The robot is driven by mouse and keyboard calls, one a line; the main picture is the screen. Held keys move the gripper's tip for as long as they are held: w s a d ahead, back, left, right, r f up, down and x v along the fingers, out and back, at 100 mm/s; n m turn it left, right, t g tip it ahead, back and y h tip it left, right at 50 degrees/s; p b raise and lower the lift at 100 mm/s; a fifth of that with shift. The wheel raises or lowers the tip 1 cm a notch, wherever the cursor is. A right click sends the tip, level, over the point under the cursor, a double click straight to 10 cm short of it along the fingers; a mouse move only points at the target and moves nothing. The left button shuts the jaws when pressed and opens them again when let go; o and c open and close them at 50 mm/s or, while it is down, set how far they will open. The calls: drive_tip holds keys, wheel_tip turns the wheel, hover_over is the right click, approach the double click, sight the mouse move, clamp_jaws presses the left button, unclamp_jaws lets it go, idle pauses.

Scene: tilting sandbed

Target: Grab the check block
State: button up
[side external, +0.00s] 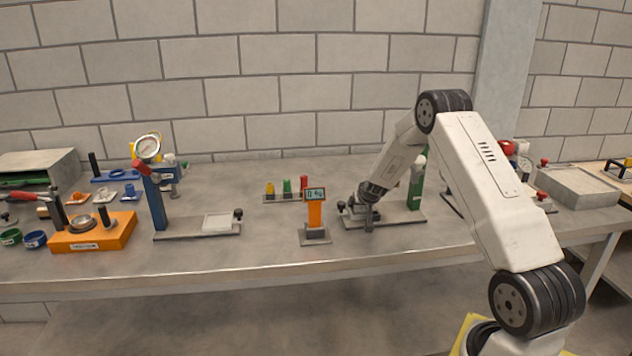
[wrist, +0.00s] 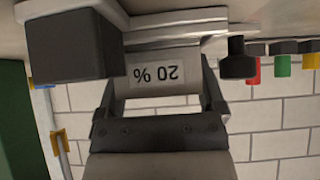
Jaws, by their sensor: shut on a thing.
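In the wrist view a pale grey check block (wrist: 187,68) with a label reading "20 %", upside down, sits between the two dark fingers of my gripper (wrist: 160,75). The fingers are shut on its two sides. In the side external view my gripper (side external: 368,215) is low at the front of the flat base plate (side external: 400,216) of a green stand (side external: 415,188). The block is too small and too covered there to make out. I cannot tell whether it still touches the plate.
A dark block (wrist: 72,46) and a black knob (wrist: 238,58) flank the held block. An orange display post (side external: 315,212) stands just left of my gripper. A rack with yellow, green and red pieces (side external: 287,188) is behind it. A blue gauge stand (side external: 155,200) is further left.

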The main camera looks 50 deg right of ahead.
drive_tip(key=shift+r, duration=0.2)
drive_tip(key=shift+r, duration=1.45)
drive_tip(key=s+f+v, duration=0.2)
drive_tip(key=s+v, duration=0.1)
drive_tip(key=v, duration=1.3)
drive_tip(key=shift+s+r, duration=0.25)
drive_tip(key=shift+w, duration=0.1)
